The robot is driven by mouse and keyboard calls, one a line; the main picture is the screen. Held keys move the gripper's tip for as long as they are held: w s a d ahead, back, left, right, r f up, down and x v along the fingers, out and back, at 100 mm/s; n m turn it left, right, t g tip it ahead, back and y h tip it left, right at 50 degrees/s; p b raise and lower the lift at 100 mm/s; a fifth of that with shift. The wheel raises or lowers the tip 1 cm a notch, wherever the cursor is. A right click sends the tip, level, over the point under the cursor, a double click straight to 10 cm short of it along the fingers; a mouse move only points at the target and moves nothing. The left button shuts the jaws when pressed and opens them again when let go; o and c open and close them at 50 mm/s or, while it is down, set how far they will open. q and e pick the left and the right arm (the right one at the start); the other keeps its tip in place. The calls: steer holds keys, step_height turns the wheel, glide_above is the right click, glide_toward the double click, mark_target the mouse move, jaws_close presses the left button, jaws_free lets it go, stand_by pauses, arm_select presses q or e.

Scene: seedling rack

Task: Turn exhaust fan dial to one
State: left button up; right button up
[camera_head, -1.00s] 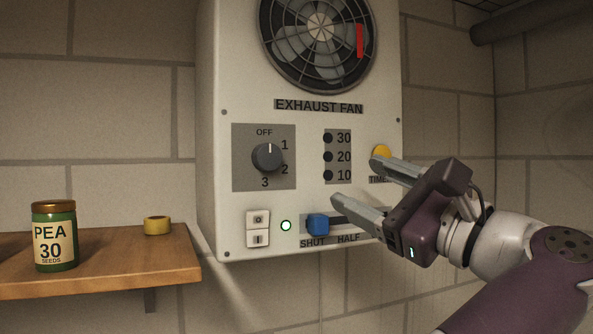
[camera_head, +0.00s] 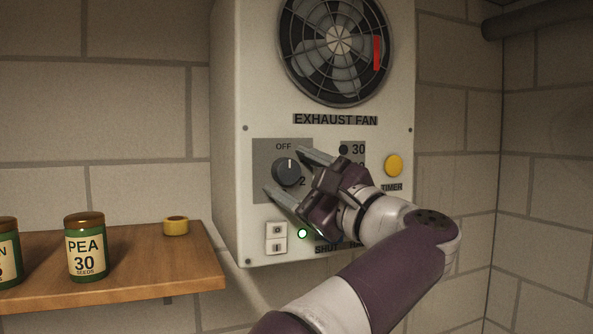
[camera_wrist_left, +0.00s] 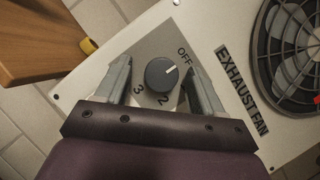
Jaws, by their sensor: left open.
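The exhaust fan dial (camera_head: 286,172) is a dark round knob on a grey plate on the white fan box. Its white pointer line points up at OFF. The dial also shows in the left wrist view (camera_wrist_left: 161,75), with OFF, 2 and 3 readable around it. The 1 mark is hidden behind a finger. My left gripper (camera_head: 284,171) is open at the dial, one finger on its upper right and one on its lower left. In the left wrist view the dial sits between the fingers (camera_wrist_left: 155,68), with a gap at the left finger. My right gripper is not in view.
The yellow timer button (camera_head: 394,165) is right of my gripper. My gripper covers most of the slider. A wooden shelf (camera_head: 120,285) at left holds seed cans (camera_head: 86,250) and yellow tape (camera_head: 175,226).

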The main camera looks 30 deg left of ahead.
arm_select(q)
steer(key=shift+w, duration=0.2)
steer(key=shift+w+d+f, duration=0.1)
steer(key=shift+w, duration=0.1)
steer(key=c, duration=1)
steer(key=shift+c, duration=0.3)
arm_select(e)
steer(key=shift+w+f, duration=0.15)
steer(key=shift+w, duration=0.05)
